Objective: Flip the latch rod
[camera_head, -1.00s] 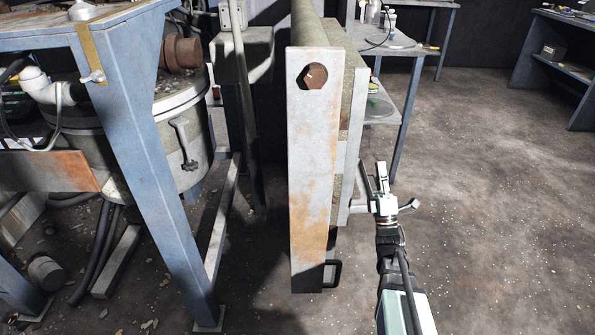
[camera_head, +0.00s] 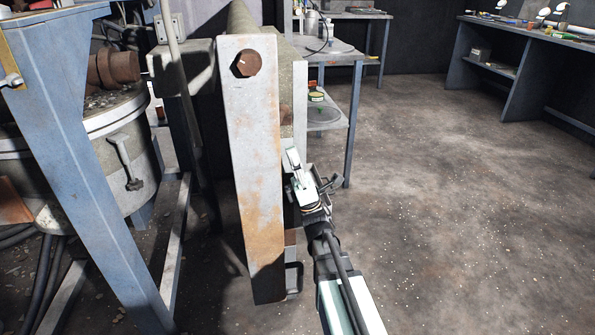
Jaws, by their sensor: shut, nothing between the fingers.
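My gripper (camera_head: 296,172) is in the middle of the head view, at the right side of the upright rusty beam (camera_head: 252,170). It is shut and holds nothing. A small dark bracket-like piece (camera_head: 331,184) shows just right of it; I cannot tell what it belongs to. A rod with a knobbed end (camera_head: 125,162) hangs on the side of the round drum (camera_head: 143,150) at the left, apart from my gripper. I cannot tell for sure that this is the latch rod. The beam hides part of what lies behind it.
A blue-grey frame leg (camera_head: 85,170) slants down at the left. A dark handle (camera_head: 293,277) sticks out low on the beam's right side. A shelf table (camera_head: 335,130) stands behind, and a workbench (camera_head: 520,65) at the back right. The floor at the right is open.

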